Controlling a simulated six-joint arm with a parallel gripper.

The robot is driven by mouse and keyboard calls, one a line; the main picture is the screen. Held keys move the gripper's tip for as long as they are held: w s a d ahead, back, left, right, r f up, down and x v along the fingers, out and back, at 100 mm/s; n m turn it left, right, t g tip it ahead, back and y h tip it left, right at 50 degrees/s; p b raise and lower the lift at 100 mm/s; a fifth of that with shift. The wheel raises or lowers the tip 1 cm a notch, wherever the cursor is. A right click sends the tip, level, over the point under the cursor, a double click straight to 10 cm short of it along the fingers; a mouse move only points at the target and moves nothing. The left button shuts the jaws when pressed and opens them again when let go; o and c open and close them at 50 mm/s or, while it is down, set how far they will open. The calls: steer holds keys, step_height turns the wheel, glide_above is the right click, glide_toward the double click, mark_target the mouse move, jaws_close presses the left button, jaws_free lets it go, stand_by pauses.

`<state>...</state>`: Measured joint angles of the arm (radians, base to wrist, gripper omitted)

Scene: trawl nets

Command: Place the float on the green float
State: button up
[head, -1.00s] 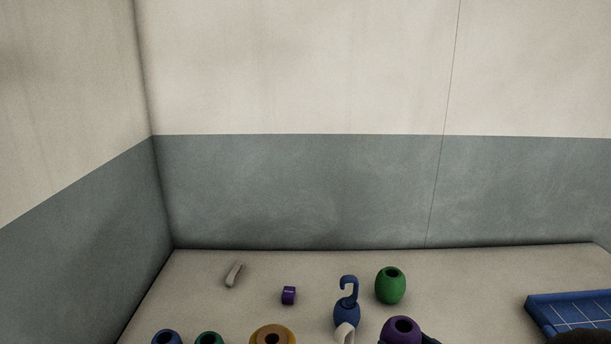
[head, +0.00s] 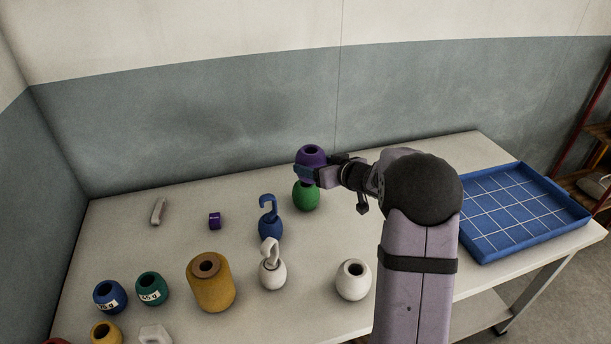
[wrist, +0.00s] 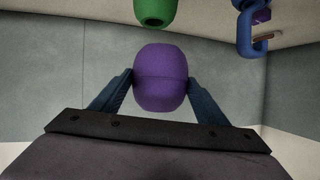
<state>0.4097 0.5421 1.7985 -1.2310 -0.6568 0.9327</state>
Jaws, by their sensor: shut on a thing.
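The purple float (head: 311,154) is held in my gripper (head: 308,172), whose blue fingers are shut on its sides. In the wrist view the purple float (wrist: 161,78) sits between both fingers, its hole out of sight. The green float (head: 306,197) stands on the table, below the purple float in the head view, its top hidden by the purple float and gripper. In the wrist view the green float (wrist: 155,12) is at the top edge, partly cut off, with a gap between it and the purple float.
A blue hooked float (head: 269,222) stands left of the green float, with a white hooked one (head: 272,268) in front. A white float (head: 353,279) and a yellow spool (head: 211,283) stand nearer. A blue gridded tray (head: 520,206) is at the right.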

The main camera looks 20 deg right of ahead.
step_height(320, 180, up, 4)
steer(key=p, duration=0.1)
glide_above(306, 194)
steer(key=w+d, duration=0.1)
steer(key=d, duration=0.1)
steer(key=shift+a+h, duration=0.2)
steer(key=shift+h, duration=0.1)
steer(key=shift+t, duration=0.3)
steer(key=shift+f+b, duration=0.35)
steer(key=shift+f, duration=4.65)
steer(key=shift+f, duration=0.15)
steer(key=o, duration=1.1)
